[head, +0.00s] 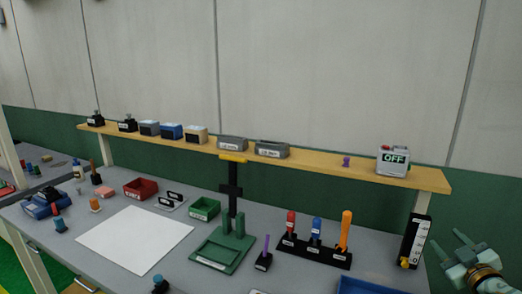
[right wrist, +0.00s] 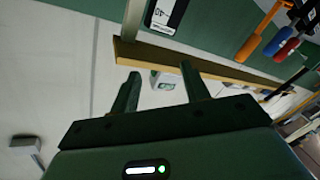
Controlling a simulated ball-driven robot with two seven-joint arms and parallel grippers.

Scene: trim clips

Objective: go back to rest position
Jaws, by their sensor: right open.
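My right gripper (head: 449,242) is at the right edge of the head view, off the bench's right end, beside the black-and-white panel. It is open, with nothing between its fingers. My left gripper is not in the head view.
The grey bench (head: 100,262) holds a white sheet (head: 132,238), a red bin (head: 141,188), a green bin (head: 204,208), a green stand (head: 222,250) and a black tool rack (head: 314,252). A wooden shelf (head: 320,168) carries several boxes and the OFF box (head: 393,160). The black-and-white panel (head: 415,241) is close to my right gripper.

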